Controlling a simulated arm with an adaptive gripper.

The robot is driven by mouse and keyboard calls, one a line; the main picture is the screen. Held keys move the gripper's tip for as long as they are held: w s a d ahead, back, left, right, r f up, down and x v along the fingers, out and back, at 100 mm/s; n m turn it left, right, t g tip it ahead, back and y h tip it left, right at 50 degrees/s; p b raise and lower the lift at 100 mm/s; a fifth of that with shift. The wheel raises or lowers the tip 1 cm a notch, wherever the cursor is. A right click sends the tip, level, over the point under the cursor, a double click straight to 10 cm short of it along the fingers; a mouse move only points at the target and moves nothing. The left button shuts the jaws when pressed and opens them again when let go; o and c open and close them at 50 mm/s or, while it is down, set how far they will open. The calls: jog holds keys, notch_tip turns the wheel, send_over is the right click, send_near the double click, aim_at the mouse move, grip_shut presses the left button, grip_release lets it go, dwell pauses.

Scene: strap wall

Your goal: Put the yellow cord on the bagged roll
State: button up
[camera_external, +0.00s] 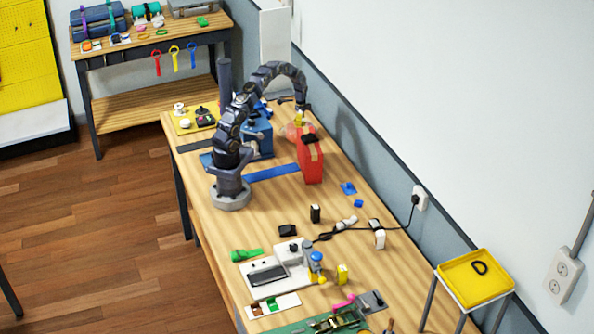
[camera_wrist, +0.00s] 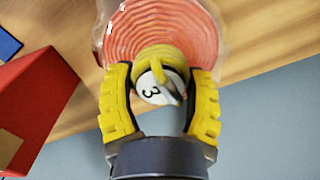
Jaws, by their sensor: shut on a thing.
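My gripper (camera_wrist: 160,98) has yellow ridged fingers. In the wrist view it is shut on a yellow cord (camera_wrist: 158,57), a small coiled bundle with a white round tag marked 3 between the fingers. Just beyond the cord is the bagged roll (camera_wrist: 166,22), a pinkish-red coil in clear plastic. The cord overlaps the roll in this view; I cannot tell whether they touch. In the external view my gripper (camera_external: 299,117) points down over the far part of the bench, right above the bagged roll (camera_external: 290,131), which is partly hidden behind the red box.
A red box (camera_external: 311,163) stands close in front of the roll; it also shows at the left in the wrist view (camera_wrist: 35,110). A blue vise-like block (camera_external: 258,138) is left of the roll. The wall (camera_external: 360,150) runs close along the bench's right side. Blue scraps (camera_external: 348,188) lie nearer.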

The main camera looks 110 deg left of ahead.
jog(key=shift+f, duration=0.15)
jog(key=o, duration=1.1)
notch_tip(320, 180, up, 11)
jog(key=shift+w+r, duration=0.1)
jog(key=shift+r, duration=0.6)
